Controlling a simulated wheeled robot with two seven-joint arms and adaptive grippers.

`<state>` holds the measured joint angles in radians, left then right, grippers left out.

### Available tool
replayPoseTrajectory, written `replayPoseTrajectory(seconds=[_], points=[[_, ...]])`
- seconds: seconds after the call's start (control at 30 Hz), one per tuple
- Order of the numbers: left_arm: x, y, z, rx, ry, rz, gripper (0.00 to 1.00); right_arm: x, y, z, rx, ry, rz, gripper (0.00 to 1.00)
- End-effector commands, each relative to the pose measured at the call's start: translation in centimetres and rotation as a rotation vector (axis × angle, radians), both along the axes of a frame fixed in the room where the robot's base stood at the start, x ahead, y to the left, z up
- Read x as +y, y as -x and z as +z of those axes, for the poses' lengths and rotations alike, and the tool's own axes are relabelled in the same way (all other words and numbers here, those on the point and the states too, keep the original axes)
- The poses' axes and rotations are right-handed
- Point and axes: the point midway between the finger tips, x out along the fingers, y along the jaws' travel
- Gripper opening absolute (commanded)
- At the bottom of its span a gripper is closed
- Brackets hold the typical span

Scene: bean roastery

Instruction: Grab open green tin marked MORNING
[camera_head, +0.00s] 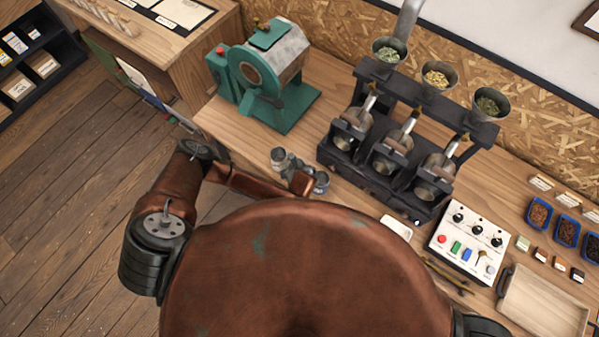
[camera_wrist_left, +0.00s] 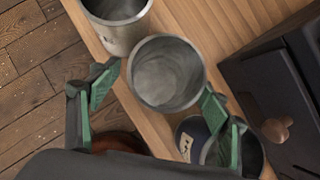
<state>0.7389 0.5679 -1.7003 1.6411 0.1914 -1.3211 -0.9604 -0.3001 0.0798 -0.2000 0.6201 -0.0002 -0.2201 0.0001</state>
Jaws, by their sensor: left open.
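Several open metal tins stand on the wooden bench, and no MORNING marking is readable on any of them. In the left wrist view, an open empty grey tin (camera_wrist_left: 166,76) is in the middle, a second open tin (camera_wrist_left: 122,37) is above it, and a tin with a dark blue side and pale label (camera_wrist_left: 188,139) is below right. My left gripper (camera_wrist_left: 158,98) is open, its green-padded fingers apart on either side of the middle tin's near side. In the head view the tins (camera_head: 279,157) show small, partly behind my left arm. My right gripper is out of view.
A dark rack of sample roasters (camera_head: 370,165) stands close to the right of the tins. A green drum roaster (camera_head: 268,75) is behind them. A control panel (camera_head: 468,240) and wooden tray (camera_head: 540,303) lie further right. The bench's front edge is close to the tins.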

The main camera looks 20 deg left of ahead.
Motion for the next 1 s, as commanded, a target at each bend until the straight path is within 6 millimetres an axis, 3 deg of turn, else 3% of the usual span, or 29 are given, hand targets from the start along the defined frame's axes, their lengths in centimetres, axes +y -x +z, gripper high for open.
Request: replayPoseTrajectory(seconds=[0.13, 0.4, 1.0], points=[[0.29, -0.52, -1.15, 0.002, -0.001, -0.001, 0.71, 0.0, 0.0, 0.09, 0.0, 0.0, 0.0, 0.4], [0.35, -0.61, -1.32, 0.002, -0.001, -0.001, 0.69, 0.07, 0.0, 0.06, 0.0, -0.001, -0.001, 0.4], [0.38, -0.63, -1.28, 0.002, -0.001, -0.001, 0.28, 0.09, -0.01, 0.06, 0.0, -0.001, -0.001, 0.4]])
